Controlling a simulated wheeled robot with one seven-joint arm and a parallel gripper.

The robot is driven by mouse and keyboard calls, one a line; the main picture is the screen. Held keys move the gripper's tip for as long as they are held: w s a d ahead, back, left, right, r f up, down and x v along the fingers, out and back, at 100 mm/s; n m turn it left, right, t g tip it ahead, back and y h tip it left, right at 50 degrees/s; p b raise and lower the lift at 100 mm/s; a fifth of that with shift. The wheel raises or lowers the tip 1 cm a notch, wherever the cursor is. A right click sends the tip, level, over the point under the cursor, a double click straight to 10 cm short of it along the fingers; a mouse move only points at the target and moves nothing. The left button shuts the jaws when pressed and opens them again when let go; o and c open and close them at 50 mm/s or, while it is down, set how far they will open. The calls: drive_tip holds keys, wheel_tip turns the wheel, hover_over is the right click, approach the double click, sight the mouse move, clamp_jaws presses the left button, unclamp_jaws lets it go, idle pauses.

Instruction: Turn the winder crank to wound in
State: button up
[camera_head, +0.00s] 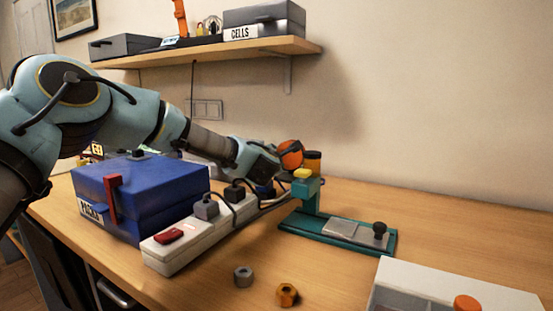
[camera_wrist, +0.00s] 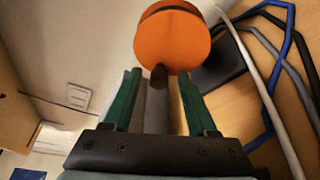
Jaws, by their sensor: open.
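The winder shows in the head view as an orange round part (camera_head: 290,154) at the far end of my arm, beside the teal stand. In the wrist view its orange disc (camera_wrist: 172,42) fills the top middle. A short dark peg (camera_wrist: 159,76), seemingly the crank's knob, sticks out at the disc's lower edge. My gripper (camera_wrist: 160,88) is open, with its two green fingers on either side of the peg. I cannot tell whether either finger touches it. In the head view my gripper (camera_head: 276,160) is right at the orange part and partly hides it.
A teal stand (camera_head: 312,200) with a yellow top and a base plate stands right of my gripper. A white power strip (camera_head: 190,240) with plugs and cables and a blue box (camera_head: 140,190) lie below my arm. A grey nut (camera_head: 243,277) and an orange nut (camera_head: 287,295) lie in front.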

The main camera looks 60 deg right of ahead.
drive_tip(key=b+v, duration=0.2)
drive_tip(key=v, duration=0.8)
drive_tip(key=shift+a+r, duration=0.1)
drive_tip(key=shift+a, duration=0.3)
drive_tip(key=shift+w+d+r+m+p, duration=0.15)
drive_tip(key=shift+r+m+p, duration=0.15)
drive_tip(key=shift+r+p, duration=0.1)
drive_tip(key=w+d+r+m+g+h+p, duration=0.25)
drive_tip(key=r+m+p, duration=0.25)
drive_tip(key=m+p, duration=0.4)
drive_tip(key=w+a+f+m+g+y+p, duration=0.35)
drive_tip(key=m+g+p, duration=0.4)
drive_tip(key=m, duration=0.65)
drive_tip(key=shift+t, duration=0.9)
drive_tip(key=p+x, duration=0.4)
drive_tip(key=x, duration=0.6)
drive_tip(key=shift+w+d+f+p, duration=0.15)
drive_tip(key=shift+w+f+p, duration=0.05)
drive_tip(key=shift+p, duration=0.2)
drive_tip(key=shift+c, duration=0.3)
